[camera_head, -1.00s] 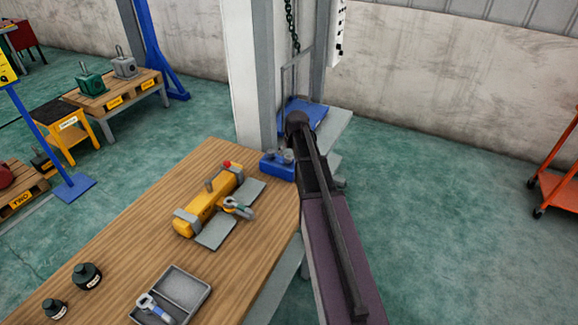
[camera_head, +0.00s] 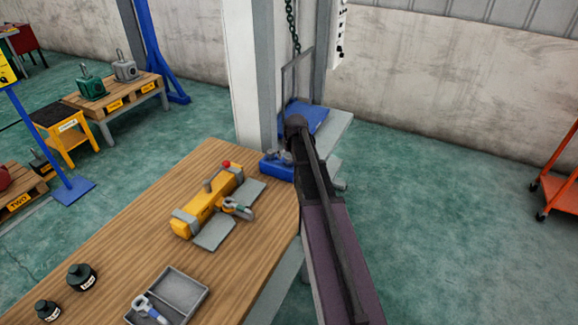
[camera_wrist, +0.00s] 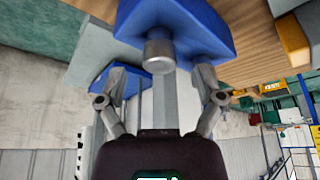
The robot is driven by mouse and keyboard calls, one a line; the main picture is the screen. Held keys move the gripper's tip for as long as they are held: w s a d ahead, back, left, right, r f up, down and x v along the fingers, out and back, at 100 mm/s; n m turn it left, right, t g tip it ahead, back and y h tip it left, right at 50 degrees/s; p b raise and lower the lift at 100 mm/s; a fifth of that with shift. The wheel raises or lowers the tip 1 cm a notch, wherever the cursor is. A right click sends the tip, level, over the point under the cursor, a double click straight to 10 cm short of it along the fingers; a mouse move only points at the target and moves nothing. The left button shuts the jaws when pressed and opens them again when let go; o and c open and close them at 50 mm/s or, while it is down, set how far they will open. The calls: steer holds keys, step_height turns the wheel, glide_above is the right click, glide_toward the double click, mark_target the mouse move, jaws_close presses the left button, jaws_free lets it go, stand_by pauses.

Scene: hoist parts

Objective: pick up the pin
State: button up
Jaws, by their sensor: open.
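The pin (camera_wrist: 160,52) is a short grey cylinder with a rounded end, standing out from a blue block (camera_wrist: 185,20) in the wrist view. My gripper (camera_wrist: 160,75) is open, with one finger on each side of the pin and visible gaps to both. The pin appears between the fingertips; I cannot tell its exact depth between them. In the head view the blue block (camera_head: 276,167) sits at the far right corner of the wooden table (camera_head: 130,215), and my arm partly hides it. Small grey shapes on top of the block are too small to tell apart.
A yellow hoist body (camera_head: 205,205) and a shackle (camera_head: 236,208) lie near the block. A grey open box (camera_head: 190,290) and two dark bottles (camera_head: 82,277) are nearer. A pillar (camera_head: 245,75) and a blue plate (camera_head: 305,117) stand just behind.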

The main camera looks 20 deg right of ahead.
steer(key=shift+b+x, duration=0.85)
steer(key=shift+x, duration=0.4)
jaws_close()
